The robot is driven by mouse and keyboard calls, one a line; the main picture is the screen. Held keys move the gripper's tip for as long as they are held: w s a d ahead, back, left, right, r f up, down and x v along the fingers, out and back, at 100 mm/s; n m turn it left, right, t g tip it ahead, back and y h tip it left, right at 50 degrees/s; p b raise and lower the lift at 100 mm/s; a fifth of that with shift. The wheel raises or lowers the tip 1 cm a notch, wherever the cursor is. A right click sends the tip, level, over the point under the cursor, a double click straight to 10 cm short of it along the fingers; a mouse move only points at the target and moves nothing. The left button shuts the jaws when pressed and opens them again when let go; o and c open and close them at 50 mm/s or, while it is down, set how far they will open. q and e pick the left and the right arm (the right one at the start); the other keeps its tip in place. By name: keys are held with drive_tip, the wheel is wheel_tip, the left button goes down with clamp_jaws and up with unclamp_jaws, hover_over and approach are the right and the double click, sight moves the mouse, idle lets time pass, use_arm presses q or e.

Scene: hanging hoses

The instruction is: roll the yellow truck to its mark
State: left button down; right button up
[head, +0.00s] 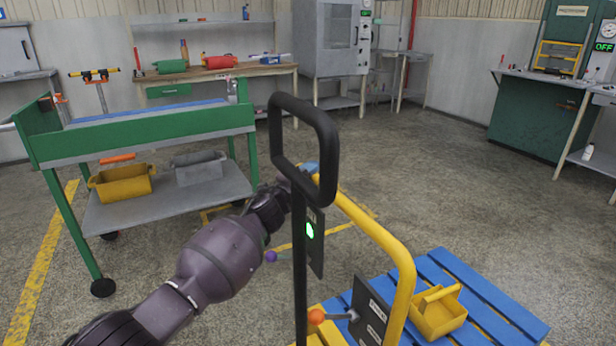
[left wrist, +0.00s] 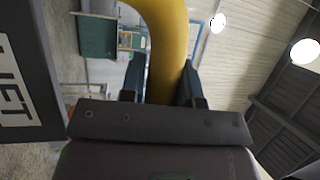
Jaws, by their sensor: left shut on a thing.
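The yellow truck shows at the lower right of the head view, with its bent yellow push bar (head: 375,230) and a blue slatted deck (head: 490,300). My left gripper (head: 305,177) is at the bar's upper left end, partly hidden behind a black upright loop (head: 326,150). In the left wrist view, its two fingers (left wrist: 162,88) are on either side of the yellow bar (left wrist: 166,40), shut on it. Yellow lines (head: 345,226) lie on the floor beyond the truck; I cannot tell whether they are its mark. My right gripper is not in view.
A yellow bin (head: 437,312) sits on the deck. A green-framed cart (head: 140,124) with a yellow bin (head: 122,184) and a grey bin (head: 200,168) stands at left. A workbench (head: 215,73) and a grey cabinet (head: 330,40) line the back. The middle floor is clear.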

use_arm(q)
drive_tip(key=shift+s+d+f, duration=0.15)
drive_tip(key=shift+d+f, duration=0.05)
drive_tip(key=shift+f, duration=0.3)
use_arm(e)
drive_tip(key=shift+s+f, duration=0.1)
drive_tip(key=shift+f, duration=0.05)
use_arm(q)
drive_tip(key=c, duration=0.8)
unclamp_jaws()
drive_tip(key=shift+r, duration=0.1)
drive_tip(key=shift+c, duration=0.2)
drive_tip(key=shift+a+r, duration=0.1)
drive_tip(key=shift+r, duration=0.05)
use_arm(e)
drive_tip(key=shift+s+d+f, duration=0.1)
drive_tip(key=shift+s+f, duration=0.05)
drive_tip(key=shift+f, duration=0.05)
use_arm(q)
drive_tip(key=shift+r, duration=0.1)
drive_tip(key=shift+s+a, duration=0.15)
drive_tip(key=shift+a, duration=0.15)
drive_tip(key=p+v, duration=0.3)
drive_tip(key=v, duration=0.7)
drive_tip(key=shift+f, duration=0.25)
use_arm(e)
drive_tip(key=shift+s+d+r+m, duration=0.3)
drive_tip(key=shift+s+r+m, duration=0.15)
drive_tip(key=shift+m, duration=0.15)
